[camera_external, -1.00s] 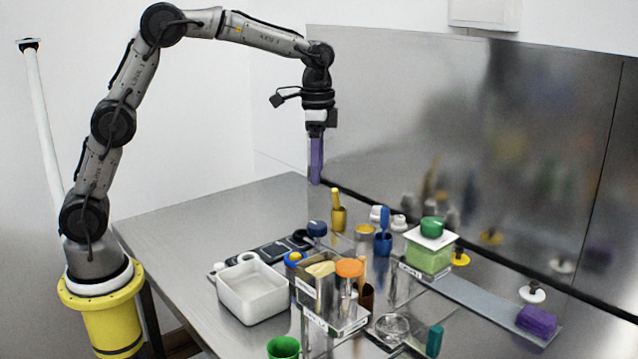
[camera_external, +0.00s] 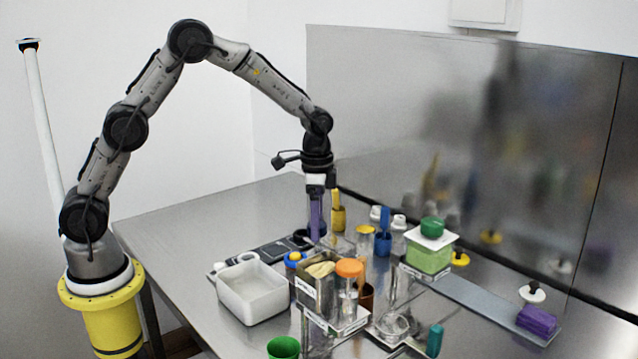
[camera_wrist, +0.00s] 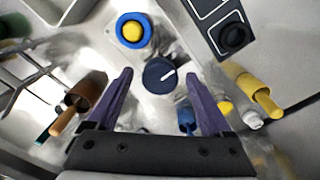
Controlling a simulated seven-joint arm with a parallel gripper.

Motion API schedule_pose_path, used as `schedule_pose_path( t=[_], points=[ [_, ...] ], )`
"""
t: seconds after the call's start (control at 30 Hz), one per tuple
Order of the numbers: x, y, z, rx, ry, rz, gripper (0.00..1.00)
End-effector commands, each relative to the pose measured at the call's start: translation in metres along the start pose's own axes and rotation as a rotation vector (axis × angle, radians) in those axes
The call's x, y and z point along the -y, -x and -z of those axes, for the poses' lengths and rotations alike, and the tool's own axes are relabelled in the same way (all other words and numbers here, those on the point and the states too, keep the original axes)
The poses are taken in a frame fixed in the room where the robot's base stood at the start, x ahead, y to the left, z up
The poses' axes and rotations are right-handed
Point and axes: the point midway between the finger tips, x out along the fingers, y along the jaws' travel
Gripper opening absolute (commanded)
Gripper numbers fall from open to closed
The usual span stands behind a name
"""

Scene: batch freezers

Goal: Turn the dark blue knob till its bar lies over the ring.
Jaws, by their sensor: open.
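The dark blue knob (camera_wrist: 159,75) is round, with a short white bar on its top that points up and right in the wrist view. My gripper (camera_wrist: 158,80) is open, its purple fingers on either side of the knob's place in that view. I cannot tell how high above the knob the tips are. In the external view my gripper (camera_external: 317,238) points straight down, and its fingers hide the knob. A black round ring shape (camera_wrist: 233,37) sits on a dark panel up and right of the knob; I cannot tell whether it is the task's ring.
A yellow button with a blue surround (camera_wrist: 132,30) stands close to the knob. A blue-handled pot (camera_external: 383,240) and a yellow-handled pot (camera_external: 338,216) stand nearby. A white tub (camera_external: 250,292) is in front, left. The table's left side is clear.

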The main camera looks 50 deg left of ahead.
Motion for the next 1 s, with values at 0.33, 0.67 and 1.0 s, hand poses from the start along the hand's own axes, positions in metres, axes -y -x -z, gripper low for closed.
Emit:
schedule_pose_path(
  t=[0.33,0.67,1.0],
  points=[
    [0.0,0.0001,0.0,0.0,0.0,0.0,0.54],
    [0.0001,0.0004,0.0,0.0,0.0,0.0,0.0],
    [0.0002,0.0006,0.0002,0.0,0.063,0.0,0.0]
  ],
)
